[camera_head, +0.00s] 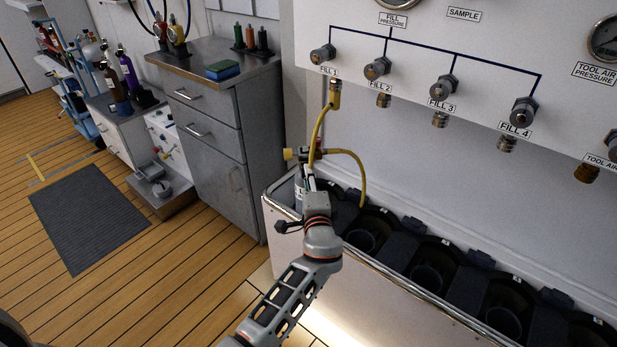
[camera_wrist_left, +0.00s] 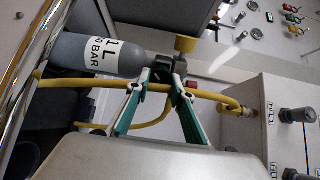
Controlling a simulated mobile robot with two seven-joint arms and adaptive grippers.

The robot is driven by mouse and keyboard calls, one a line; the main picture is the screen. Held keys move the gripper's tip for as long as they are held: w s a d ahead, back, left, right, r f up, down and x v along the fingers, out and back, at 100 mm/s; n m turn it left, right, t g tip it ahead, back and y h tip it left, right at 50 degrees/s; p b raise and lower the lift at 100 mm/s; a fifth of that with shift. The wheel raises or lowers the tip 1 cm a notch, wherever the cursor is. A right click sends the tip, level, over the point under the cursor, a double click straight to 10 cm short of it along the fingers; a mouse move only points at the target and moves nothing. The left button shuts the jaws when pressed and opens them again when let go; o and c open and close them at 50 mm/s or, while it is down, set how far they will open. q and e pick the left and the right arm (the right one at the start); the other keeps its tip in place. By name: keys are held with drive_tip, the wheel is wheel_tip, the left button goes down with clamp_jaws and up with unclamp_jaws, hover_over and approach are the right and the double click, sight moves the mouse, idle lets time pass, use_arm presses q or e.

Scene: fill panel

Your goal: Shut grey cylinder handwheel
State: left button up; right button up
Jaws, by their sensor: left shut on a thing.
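The grey cylinder (camera_wrist_left: 85,52) has a white label with "1 L" and "BAR" and lies across the upper left of the left wrist view. In the head view only a small part of the cylinder (camera_head: 299,190) shows beside my gripper. A yellow knob, seemingly the handwheel (camera_wrist_left: 186,44), sticks out at its valve end; it also shows in the head view (camera_head: 289,154). My left gripper (camera_wrist_left: 162,80) has its fingertips closed at the dark valve fitting, just below the knob. The exact part between the tips is hard to see. My right gripper is out of view.
A yellow hose (camera_head: 319,122) runs from the FILL 1 port (camera_head: 334,93) to the valve area. The trough (camera_head: 415,305) with black holders lies below the white fill panel (camera_head: 410,135). A grey cabinet (camera_head: 215,150) stands left. The wood floor is open.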

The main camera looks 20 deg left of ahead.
use_arm(q)
drive_tip(key=shift+s+a+f+m+y+p, duration=0.15)
drive_tip(key=shift+m+p, duration=1)
drive_tip(key=shift+m, duration=2.7)
drive_tip(key=shift+w+a+m+y+p, duration=0.1)
drive_tip(key=shift+m+p, duration=1)
drive_tip(key=shift+m, duration=2.7)
drive_tip(key=shift+s+a+f+m+y+p, duration=0.15)
drive_tip(key=shift+m+p, duration=1)
drive_tip(key=shift+m, duration=2.7)
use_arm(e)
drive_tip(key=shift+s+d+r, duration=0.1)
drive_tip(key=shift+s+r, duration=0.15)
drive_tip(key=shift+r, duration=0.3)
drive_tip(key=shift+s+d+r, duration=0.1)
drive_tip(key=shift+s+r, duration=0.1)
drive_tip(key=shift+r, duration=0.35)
use_arm(q)
drive_tip(key=shift+d, duration=0.1)
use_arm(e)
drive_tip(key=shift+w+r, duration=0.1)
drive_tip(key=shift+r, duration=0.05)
